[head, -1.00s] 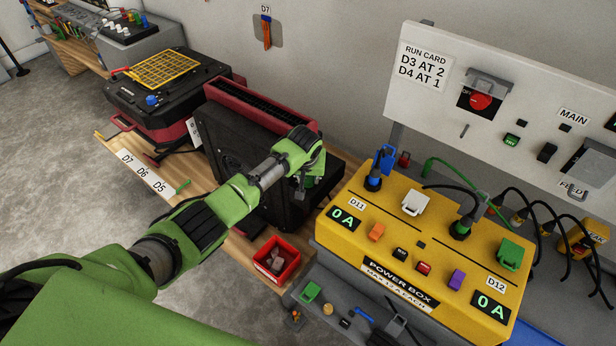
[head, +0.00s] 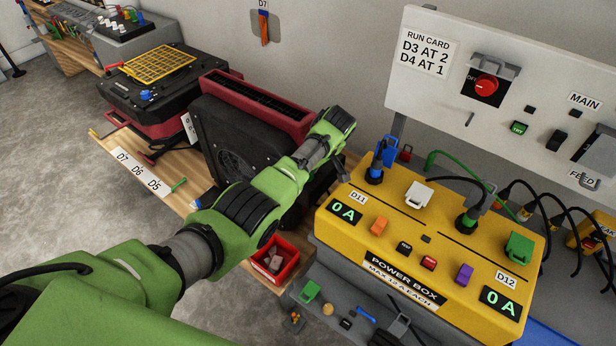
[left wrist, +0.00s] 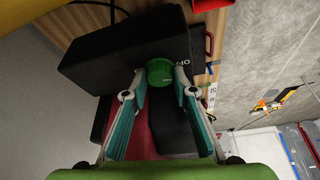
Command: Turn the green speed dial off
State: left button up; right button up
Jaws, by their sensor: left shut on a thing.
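The green speed dial (left wrist: 159,73) shows in the left wrist view on the end of a black housing (left wrist: 110,50). My left gripper (left wrist: 160,80) has its two teal-padded fingers on either side of the dial and is shut on it. White lettering stands beside the dial, too partial to read surely. In the head view my left gripper (head: 340,168) is at the right end of the black and red machine (head: 250,110); the dial is hidden there behind my arm. My right gripper is in neither view.
The yellow power box (head: 375,250) stands close to the right of my left gripper, with plugs and cables on top. A red bin (head: 290,272) lies below my arm. A white panel (head: 440,90) stands behind the power box.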

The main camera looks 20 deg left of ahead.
pick_arm(q)
jog(key=shift+w+n+g+y+b, duration=0.1)
jog(key=shift+n+g+y+b, duration=0.3)
jog(key=shift+n+b, duration=1.1)
jog(key=o, duration=0.8)
jog(key=shift+o, duration=0.2)
jog(key=v, duration=1.2)
jog(key=shift+a, duration=0.15)
